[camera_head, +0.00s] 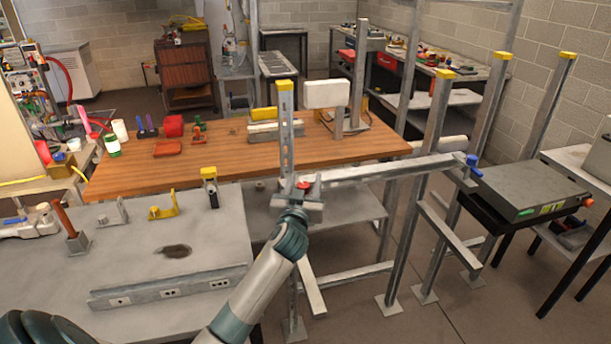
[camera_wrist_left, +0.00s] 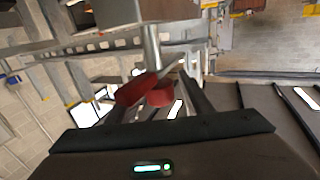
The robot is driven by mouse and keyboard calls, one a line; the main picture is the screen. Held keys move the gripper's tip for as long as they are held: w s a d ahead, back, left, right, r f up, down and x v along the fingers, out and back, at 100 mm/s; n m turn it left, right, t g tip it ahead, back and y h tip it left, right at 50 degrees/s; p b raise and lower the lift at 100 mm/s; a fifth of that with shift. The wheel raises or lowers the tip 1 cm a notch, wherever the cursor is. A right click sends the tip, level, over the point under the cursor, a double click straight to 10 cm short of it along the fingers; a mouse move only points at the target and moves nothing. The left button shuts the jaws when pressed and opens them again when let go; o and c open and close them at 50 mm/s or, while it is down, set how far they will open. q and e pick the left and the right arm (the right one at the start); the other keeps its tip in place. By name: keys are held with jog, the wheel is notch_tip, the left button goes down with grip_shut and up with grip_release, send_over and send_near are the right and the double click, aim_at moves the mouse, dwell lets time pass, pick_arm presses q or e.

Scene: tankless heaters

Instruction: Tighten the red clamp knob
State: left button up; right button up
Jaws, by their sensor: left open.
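The red clamp knob (camera_head: 304,185) sits on a grey metal clamp at the left end of a horizontal steel rail (camera_head: 375,169), beside an upright with a yellow cap (camera_head: 286,125). In the left wrist view the knob (camera_wrist_left: 136,91) is a red two-lobed handle below a silver shaft (camera_wrist_left: 152,48). My left gripper (camera_head: 302,199) is at the clamp, with the knob close to its fingertips. In the wrist view its dark fingers are open around the knob area; I cannot tell whether they touch it. My right gripper is not in view.
A wooden-topped bench (camera_head: 240,150) stands behind the frame. A grey table (camera_head: 135,255) with brackets is at left. Several steel posts (camera_head: 434,130) and a blue-handled clamp (camera_head: 473,163) are at right. Some bare floor (camera_head: 440,315) shows at lower right.

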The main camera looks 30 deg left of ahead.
pick_arm(q)
jog(key=shift+w+a, duration=0.2)
jog(key=shift+w, duration=0.3)
jog(key=shift+c, duration=0.4)
jog(key=c, duration=1)
jog(key=shift+r+h+p, duration=0.1)
jog(key=shift+h+p, duration=0.2)
